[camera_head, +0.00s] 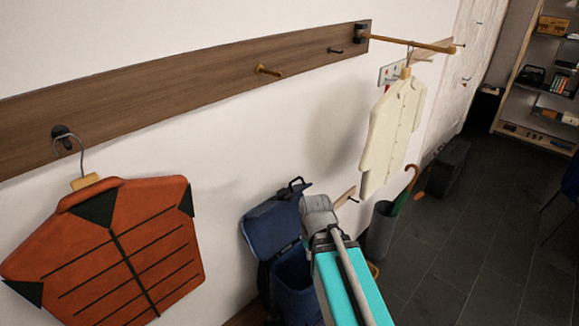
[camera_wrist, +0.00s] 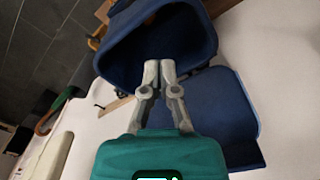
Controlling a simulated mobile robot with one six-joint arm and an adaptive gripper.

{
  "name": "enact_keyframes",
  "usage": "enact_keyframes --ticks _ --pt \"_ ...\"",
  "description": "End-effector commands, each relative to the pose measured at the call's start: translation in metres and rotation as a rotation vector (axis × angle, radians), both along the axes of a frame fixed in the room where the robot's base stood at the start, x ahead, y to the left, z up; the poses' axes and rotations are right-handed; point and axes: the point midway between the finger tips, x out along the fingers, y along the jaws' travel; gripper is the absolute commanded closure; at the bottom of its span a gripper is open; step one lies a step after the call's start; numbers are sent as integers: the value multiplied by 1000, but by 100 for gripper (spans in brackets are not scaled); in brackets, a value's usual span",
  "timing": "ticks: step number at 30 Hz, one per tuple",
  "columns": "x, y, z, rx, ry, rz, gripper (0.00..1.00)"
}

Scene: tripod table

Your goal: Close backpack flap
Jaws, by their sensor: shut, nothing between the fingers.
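The blue backpack (camera_head: 291,273) hangs low by the wall in the head view, partly hidden behind my arm. Its flap (camera_head: 270,226) stands open, raised against the wall above the mouth. In the wrist view the backpack's open mouth (camera_wrist: 165,48) is at the top, and the flap (camera_wrist: 212,108) spreads to the lower right. My gripper (camera_wrist: 159,66) is shut and empty, its fingertips over the area between mouth and flap. I cannot tell whether they touch the backpack. In the head view my fingertips are not clearly seen.
A wooden rail (camera_head: 190,85) with pegs runs along the wall. An orange jacket (camera_head: 125,250) hangs at left, a cream shirt (camera_head: 392,135) at right. An umbrella stand (camera_head: 380,232) is right of my arm. The dark floor (camera_head: 470,250) at right is mostly clear.

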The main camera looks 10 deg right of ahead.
Motion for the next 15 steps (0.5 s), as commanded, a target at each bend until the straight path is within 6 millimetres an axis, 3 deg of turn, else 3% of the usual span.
enact_keyframes --ticks 1,15 --pt "2 0 21 0 -3 0 100" --pt "20 2 109 5 -35 14 100"
